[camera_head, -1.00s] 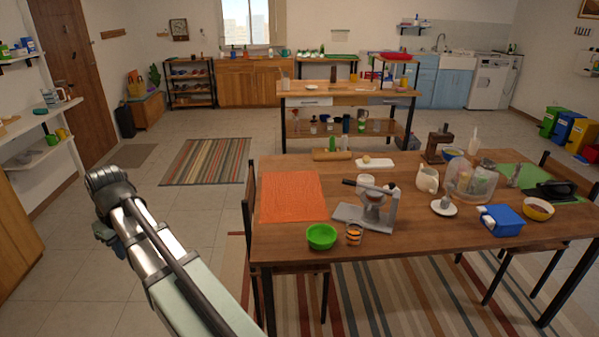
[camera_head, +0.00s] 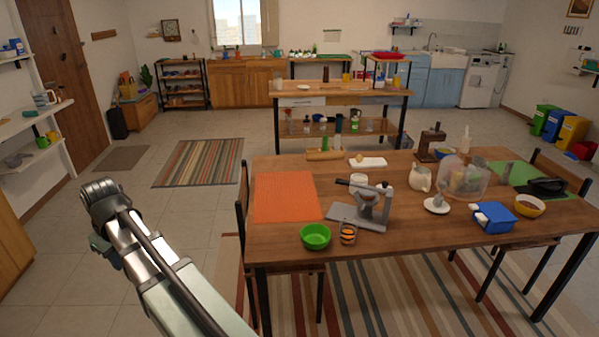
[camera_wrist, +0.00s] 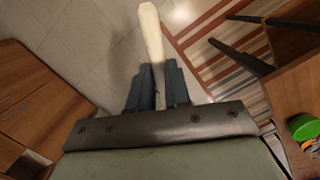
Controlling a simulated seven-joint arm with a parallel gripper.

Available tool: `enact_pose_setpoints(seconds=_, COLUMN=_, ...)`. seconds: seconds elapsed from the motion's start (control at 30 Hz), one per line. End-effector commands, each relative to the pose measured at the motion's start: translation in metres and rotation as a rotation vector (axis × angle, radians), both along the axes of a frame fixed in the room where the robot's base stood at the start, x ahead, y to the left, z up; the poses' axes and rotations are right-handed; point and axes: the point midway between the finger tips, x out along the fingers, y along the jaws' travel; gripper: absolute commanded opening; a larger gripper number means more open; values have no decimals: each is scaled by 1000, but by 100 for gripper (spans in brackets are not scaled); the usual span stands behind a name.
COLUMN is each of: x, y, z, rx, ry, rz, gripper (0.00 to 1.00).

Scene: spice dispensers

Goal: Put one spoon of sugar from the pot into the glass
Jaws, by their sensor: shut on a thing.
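My gripper (camera_wrist: 153,85) is shut on a pale wooden utensil, likely the spoon (camera_wrist: 151,32), in the wrist view. It sticks out beyond the fingers over the bare floor, away from the table. I cannot tell whether it holds sugar. In the head view only my arm shows at the left; the fingers are hidden. A small glass with orange bands (camera_head: 348,233) stands at the table's front edge, right of a green bowl (camera_head: 315,236). A white pot (camera_head: 358,180) stands behind a grey lever device; its contents are not clear.
The wooden table (camera_head: 400,246) holds an orange mat (camera_head: 285,196), the grey lever device (camera_head: 372,205), a white jug (camera_head: 420,178), a clear dome (camera_head: 467,178) and a blue box (camera_head: 493,217). A chair (camera_head: 242,225) stands at its left end. Floor left of it is open.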

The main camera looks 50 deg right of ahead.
Motion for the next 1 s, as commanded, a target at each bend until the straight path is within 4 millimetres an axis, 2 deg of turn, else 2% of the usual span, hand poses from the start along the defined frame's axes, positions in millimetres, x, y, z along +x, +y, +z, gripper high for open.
enact_pose_setpoints(seconds=0.5, x=0, y=0, z=-24, rx=0, ry=0, rz=0, gripper=0)
enact_pose_setpoints(seconds=1.0, x=0, y=0, z=-25, rx=0, ry=-1, rz=0, gripper=0)
